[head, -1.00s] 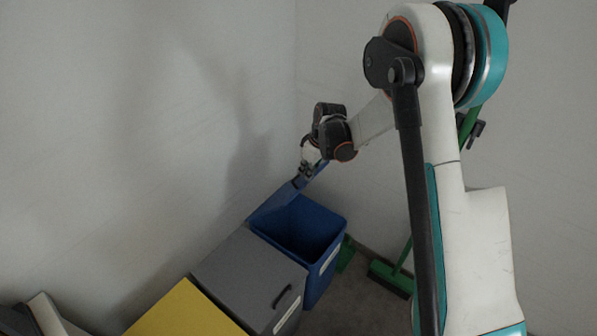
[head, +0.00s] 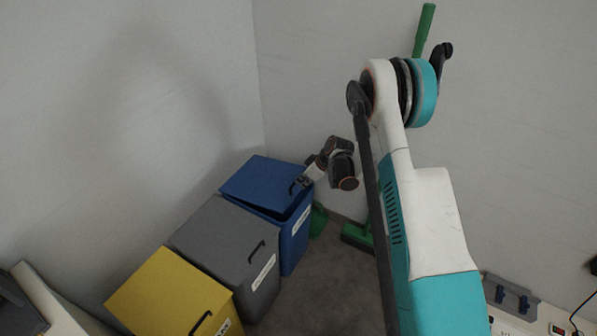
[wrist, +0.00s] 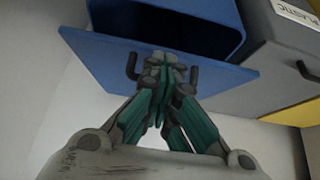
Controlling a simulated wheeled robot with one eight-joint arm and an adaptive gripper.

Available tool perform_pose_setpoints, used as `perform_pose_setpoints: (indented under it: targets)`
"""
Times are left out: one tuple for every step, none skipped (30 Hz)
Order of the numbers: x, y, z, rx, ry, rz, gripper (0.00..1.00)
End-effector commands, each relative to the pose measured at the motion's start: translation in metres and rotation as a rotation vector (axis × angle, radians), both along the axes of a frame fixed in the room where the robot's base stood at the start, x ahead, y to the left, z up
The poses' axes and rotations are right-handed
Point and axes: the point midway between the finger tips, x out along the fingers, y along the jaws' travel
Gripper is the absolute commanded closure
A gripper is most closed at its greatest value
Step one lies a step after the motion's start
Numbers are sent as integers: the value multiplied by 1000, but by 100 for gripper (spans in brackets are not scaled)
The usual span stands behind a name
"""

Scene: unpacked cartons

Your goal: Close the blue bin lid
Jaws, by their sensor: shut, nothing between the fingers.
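The blue bin (head: 293,243) stands at the back of the row, by the wall corner. Its blue lid (head: 262,182) lies over the opening, tilted, with a dark gap under its front edge. My gripper (head: 304,181) is shut and empty at the lid's front edge, by the dark handle (head: 293,187). In the wrist view my gripper's fingers (wrist: 163,63) are together over the lid (wrist: 95,60), between the visible ends of the handle (wrist: 131,66). The dark gap shows beyond. Whether the fingers touch the lid is unclear.
A grey bin (head: 215,238) and a yellow bin (head: 160,290), both with lids down, stand in line in front of the blue bin. A green broom (head: 357,236) stands to the right. Grey floor (head: 325,280) is clear before the bins.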

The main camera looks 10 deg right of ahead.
Motion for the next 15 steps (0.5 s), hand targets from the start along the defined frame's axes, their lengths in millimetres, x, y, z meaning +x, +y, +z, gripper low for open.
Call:
perform_pose_setpoints:
  targets:
    - [-2, -2, -11, 1, 0, -1, 100]
    - [-3, -3, -16, 1, 0, -1, 100]
    - [-4, -4, -22, 1, 0, -1, 100]
    - [-5, -5, -27, 0, 0, -1, 100]
    - [-5, -5, -31, 0, 0, -1, 100]
    - [-6, -6, -36, 0, 0, 0, 100]
    - [-6, -6, -40, 0, 0, 0, 100]
    - [-7, -7, -43, 0, 0, 0, 100]
    - [-7, -7, -46, 0, 0, 0, 100]
    - [-8, -7, -48, 0, 0, 0, 100]
    - [-8, -8, -50, 0, 0, 0, 100]
    - [-8, -8, -53, 0, 0, 0, 100]
    - [-8, -8, -54, 0, 0, 0, 100]
    - [-8, -8, -55, -1, 1, 0, 100]
    - [-8, -8, -56, -1, 1, 0, 100]
